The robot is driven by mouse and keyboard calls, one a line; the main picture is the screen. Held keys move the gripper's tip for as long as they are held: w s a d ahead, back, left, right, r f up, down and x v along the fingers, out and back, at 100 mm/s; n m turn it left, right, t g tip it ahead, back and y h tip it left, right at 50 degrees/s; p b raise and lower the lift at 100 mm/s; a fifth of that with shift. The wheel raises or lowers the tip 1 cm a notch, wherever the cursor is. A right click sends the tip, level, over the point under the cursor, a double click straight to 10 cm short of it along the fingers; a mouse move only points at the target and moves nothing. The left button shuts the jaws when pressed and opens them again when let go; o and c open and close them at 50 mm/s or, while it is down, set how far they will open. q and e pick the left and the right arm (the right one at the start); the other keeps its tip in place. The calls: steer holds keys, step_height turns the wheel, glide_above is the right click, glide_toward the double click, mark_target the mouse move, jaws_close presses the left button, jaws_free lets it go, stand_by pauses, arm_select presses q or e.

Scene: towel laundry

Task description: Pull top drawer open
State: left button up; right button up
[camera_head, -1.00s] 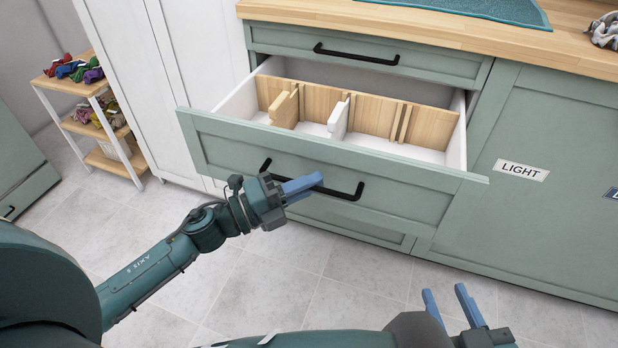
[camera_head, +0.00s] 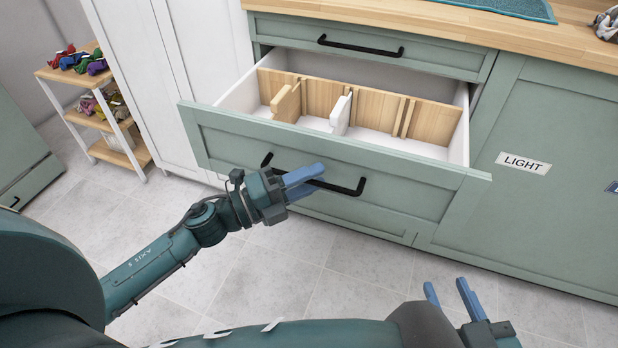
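The open drawer (camera_head: 330,160), with a sage-green front and white sides, is pulled well out of the cabinet. Its black bar handle (camera_head: 345,187) is on the front. A shallower drawer (camera_head: 430,60) above it, directly under the countertop, is closed and has its own black handle (camera_head: 360,47). My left gripper (camera_head: 318,177) is at the open drawer's handle. Its blue fingers look slightly apart, with the bar passing between or behind them; contact is unclear. My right gripper (camera_head: 446,288) is open and empty at the bottom of the view, away from the cabinet.
Wooden dividers (camera_head: 375,108) stand inside the open drawer. A door labelled LIGHT (camera_head: 522,163) is on the right. A white cabinet (camera_head: 165,85) and a shelf rack (camera_head: 110,150) with colored cloths are on the left. The tiled floor (camera_head: 270,280) in front is clear.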

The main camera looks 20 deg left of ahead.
arm_select(q)
steer(key=v, duration=1.3)
steer(key=shift+s+r, duration=0.1)
